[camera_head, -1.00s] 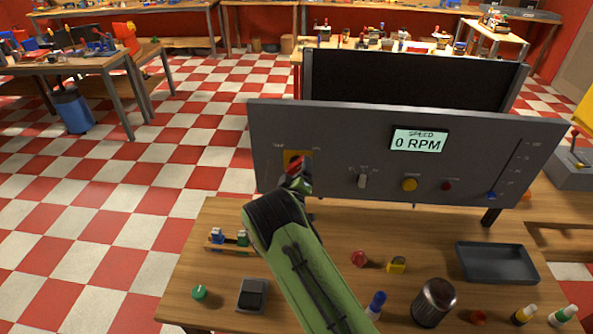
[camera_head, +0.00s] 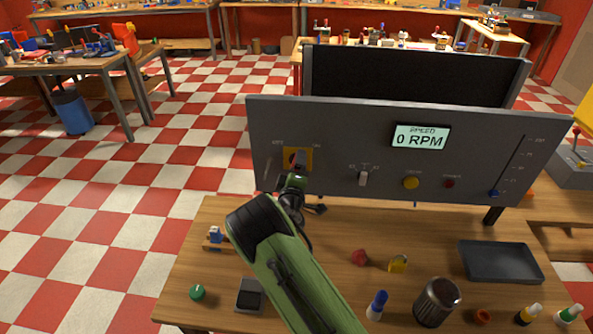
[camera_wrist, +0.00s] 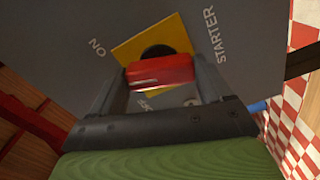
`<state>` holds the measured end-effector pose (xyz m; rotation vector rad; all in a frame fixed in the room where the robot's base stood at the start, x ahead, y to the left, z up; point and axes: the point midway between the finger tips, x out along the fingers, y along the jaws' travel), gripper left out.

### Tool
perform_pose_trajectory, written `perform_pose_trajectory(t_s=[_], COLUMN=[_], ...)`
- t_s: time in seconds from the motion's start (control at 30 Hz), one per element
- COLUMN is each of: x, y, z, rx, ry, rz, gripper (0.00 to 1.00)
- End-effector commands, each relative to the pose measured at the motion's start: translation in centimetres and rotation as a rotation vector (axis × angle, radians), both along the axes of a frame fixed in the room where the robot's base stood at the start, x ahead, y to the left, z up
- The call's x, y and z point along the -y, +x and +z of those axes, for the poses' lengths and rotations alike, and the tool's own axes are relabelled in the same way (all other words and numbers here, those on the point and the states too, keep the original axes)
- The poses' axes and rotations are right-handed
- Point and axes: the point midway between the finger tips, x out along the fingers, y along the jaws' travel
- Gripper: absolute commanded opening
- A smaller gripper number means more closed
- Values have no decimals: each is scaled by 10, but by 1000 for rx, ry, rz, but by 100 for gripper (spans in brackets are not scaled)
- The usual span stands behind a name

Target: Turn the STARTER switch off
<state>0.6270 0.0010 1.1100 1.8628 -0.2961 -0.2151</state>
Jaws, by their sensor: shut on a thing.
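The STARTER switch has a yellow plate (camera_wrist: 181,36) on a grey panel, with a red handle (camera_wrist: 160,71) and a dark round centre. "ON", "STARTER" and part of "OFF" show in the wrist view. My gripper (camera_wrist: 163,80) is shut on the red handle, with one finger at each end of it. In the head view the yellow plate (camera_head: 304,153) is at the panel's left, and my gripper (camera_head: 297,160) is in front of it, hiding much of the switch. The handle's exact angle is hard to tell there.
The grey panel (camera_head: 330,125) stands on a wooden table and shows "0 RPM" on its display (camera_head: 420,137). A small toggle (camera_head: 363,178), a yellow button (camera_head: 410,182) and a slider (camera_head: 494,193) are to the right. A dark tray (camera_head: 500,262) and loose parts lie on the table.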

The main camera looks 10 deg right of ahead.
Motion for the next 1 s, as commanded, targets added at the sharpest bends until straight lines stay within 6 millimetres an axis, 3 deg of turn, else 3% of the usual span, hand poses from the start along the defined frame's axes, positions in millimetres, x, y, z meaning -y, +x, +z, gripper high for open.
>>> perform_pose_trajectory(t_s=[1.0], x=[-1], y=[0], z=[0], rx=[-288], ry=[-875], rz=[3], gripper=[48])
